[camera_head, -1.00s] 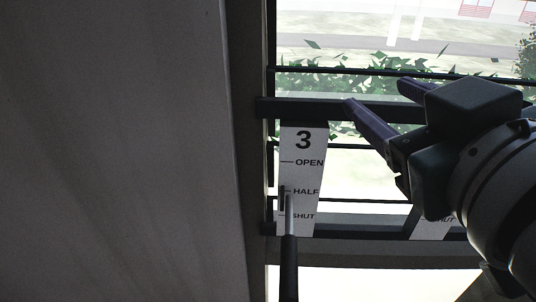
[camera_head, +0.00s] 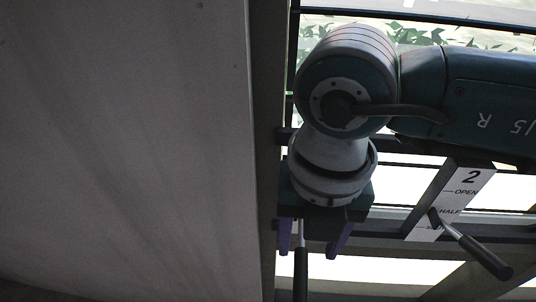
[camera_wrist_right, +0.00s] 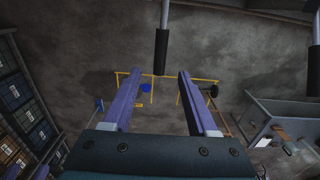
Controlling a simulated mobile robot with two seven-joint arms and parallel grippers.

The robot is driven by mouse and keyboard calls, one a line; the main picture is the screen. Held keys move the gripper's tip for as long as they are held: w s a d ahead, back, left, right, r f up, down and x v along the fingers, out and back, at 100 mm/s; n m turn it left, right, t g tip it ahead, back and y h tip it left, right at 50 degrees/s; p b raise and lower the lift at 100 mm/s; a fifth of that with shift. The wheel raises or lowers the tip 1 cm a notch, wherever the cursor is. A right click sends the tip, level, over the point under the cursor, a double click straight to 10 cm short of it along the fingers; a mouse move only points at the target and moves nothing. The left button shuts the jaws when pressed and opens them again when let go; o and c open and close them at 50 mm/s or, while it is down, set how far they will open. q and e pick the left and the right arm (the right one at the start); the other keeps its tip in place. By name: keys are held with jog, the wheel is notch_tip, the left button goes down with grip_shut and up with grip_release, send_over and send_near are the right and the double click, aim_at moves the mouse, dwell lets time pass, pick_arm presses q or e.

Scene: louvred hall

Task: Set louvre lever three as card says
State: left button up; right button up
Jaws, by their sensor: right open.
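Lever three (camera_head: 300,272) has a slim rod and a dark grip hanging down below my right gripper (camera_head: 313,248). My right gripper is open, its purple fingers on either side of the lever in the head view. In the right wrist view the dark grip (camera_wrist_right: 161,52) hangs with its end between the open fingertips (camera_wrist_right: 157,74), apart from both. Scale plate three is almost wholly hidden behind my right wrist, so the lever's setting cannot be read now. No card is readable. My left gripper is out of view.
Lever two (camera_head: 470,248) sticks out right of my gripper, by its plate (camera_head: 450,200) marked 2, OPEN and HALF. A large grey panel (camera_head: 130,150) fills the left. In the wrist view a grey bin (camera_wrist_right: 285,118) and yellow frame (camera_wrist_right: 140,76) lie far beyond.

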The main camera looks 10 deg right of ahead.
aim_at(301, 274)
jog(key=shift+f+b, duration=4.4)
jog(key=shift+f, duration=0.6)
grip_shut()
